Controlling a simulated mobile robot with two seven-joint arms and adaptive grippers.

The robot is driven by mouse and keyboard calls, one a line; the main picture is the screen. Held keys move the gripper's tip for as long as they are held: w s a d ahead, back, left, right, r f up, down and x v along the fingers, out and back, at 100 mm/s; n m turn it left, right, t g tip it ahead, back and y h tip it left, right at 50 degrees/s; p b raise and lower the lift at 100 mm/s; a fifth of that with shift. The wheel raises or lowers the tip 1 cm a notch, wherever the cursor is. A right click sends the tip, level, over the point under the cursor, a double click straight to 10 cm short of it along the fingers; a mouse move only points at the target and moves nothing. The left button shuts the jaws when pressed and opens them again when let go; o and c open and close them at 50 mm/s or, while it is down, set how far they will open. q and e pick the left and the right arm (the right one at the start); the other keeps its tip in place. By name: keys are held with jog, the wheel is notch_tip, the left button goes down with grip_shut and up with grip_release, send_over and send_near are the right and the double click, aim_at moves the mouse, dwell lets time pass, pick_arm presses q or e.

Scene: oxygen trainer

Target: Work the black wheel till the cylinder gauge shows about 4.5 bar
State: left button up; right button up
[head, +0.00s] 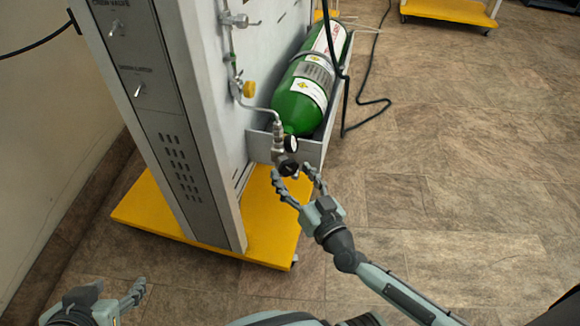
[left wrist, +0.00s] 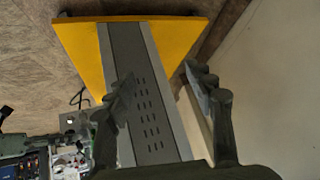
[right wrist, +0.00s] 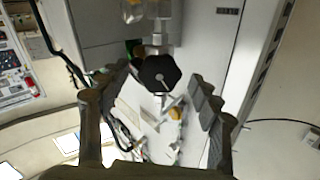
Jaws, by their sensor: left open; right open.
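The green cylinder (head: 298,104) lies tilted in a grey holder on the side of the trainer panel. At its lower end is a metal valve with a small round gauge (head: 291,143); its reading is too small to make out. The black wheel (head: 288,167) sits at the valve's near end and shows clearly in the right wrist view (right wrist: 160,73). My right gripper (head: 294,172) is open, its fingers on either side of the wheel. In the right wrist view, gaps show between wheel and fingers. My left gripper (head: 118,292) is open and empty, low at the left.
The grey trainer panel (head: 165,120) stands on a yellow base (head: 262,215). A black hose (head: 372,100) trails on the floor beyond the cylinder. The tiled floor at right is clear.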

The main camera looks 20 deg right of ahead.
aim_at(291, 144)
jog(key=shift+w+a, duration=0.1)
jog(key=shift+w, duration=0.65)
jog(key=shift+w+a, duration=0.1)
jog(key=shift+w, duration=0.55)
jog(key=c, duration=1.1)
jog(key=shift+m, duration=0.3)
jog(key=shift+c, duration=0.4)
jog(key=shift+m+p, duration=0.35)
jog(key=shift+m, duration=1.55)
pick_arm(q)
jog(key=shift+s+a+f+n+g+y, duration=0.15)
jog(key=shift+s+a+f+g, duration=0.15)
jog(key=shift+s+a, duration=0.2)
jog(key=shift+s+a+f+n+g+y, duration=0.1)
jog(key=shift+s+a+f+g+y, duration=0.1)
jog(key=shift+s+a+g, duration=0.25)
jog(key=shift+s+a+f+n+g+y, duration=0.15)
jog(key=shift+s+a+f+g, duration=0.15)
jog(key=shift+s, duration=0.25)
pick_arm(e)
jog(key=shift+m, duration=1)
pick_arm(q)
jog(key=shift+a, duration=0.1)
